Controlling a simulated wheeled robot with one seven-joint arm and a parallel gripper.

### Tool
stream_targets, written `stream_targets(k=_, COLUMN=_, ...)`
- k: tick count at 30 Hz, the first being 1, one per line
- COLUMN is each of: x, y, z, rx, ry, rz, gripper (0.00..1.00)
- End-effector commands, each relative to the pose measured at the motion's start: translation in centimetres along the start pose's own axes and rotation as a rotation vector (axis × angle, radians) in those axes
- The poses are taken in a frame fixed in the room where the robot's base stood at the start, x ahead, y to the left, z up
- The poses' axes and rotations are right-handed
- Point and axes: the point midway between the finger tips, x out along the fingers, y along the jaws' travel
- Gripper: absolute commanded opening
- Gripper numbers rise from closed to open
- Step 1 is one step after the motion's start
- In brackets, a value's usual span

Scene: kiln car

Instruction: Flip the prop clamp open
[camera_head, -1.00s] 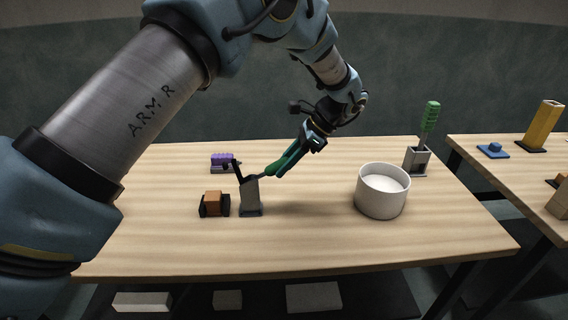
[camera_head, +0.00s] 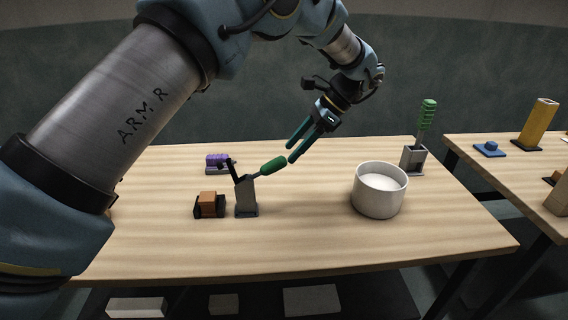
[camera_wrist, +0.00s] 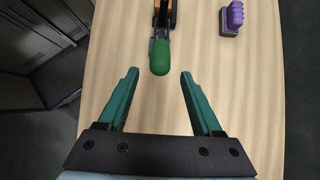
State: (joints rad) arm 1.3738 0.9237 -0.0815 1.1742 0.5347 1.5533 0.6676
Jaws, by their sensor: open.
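The prop clamp is a grey upright block (camera_head: 246,197) with a black arm and a lever ending in a green handle (camera_head: 273,165). The lever slants up to the right in the head view. My gripper (camera_head: 297,152) is open and empty, just right of and above the handle's end, apart from it. In the wrist view the green handle (camera_wrist: 160,57) lies ahead of the gap between my teal fingertips (camera_wrist: 158,72), near its middle. The clamp's base is mostly hidden there.
An orange block in a black holder (camera_head: 209,204) stands left of the clamp. A purple ribbed piece (camera_head: 217,161) is behind it. A white bowl (camera_head: 379,203) and a grey holder (camera_head: 413,160) with a green-handled tool (camera_head: 427,116) stand at the right. The table's front is clear.

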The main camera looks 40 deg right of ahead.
Motion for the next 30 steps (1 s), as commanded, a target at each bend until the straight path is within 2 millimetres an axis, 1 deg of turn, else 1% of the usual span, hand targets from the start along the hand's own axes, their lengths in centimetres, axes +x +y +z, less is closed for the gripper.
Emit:
stream_targets(k=1, x=-0.8, y=-0.1, z=-0.3, rx=-0.001, ry=0.003, rz=-0.004, gripper=0.67)
stream_targets(k=3, x=-2.1, y=0.0, z=-0.2, rx=-0.001, ry=0.002, rz=-0.003, gripper=0.67)
stream_targets(k=6, x=-3.4, y=-0.1, z=-0.2, rx=-0.001, ry=0.001, rz=-0.002, gripper=0.67)
stream_targets(k=10, x=-4.5, y=0.0, z=-0.1, rx=-0.001, ry=0.0, rz=-0.001, gripper=0.67)
stream_targets(k=14, x=-4.8, y=0.0, z=0.0, rx=0.0, ry=-0.001, rz=0.0, gripper=0.67)
stream_targets(k=30, x=-4.8, y=0.0, z=0.0, rx=0.0, ry=-0.001, rz=0.0, gripper=0.67)
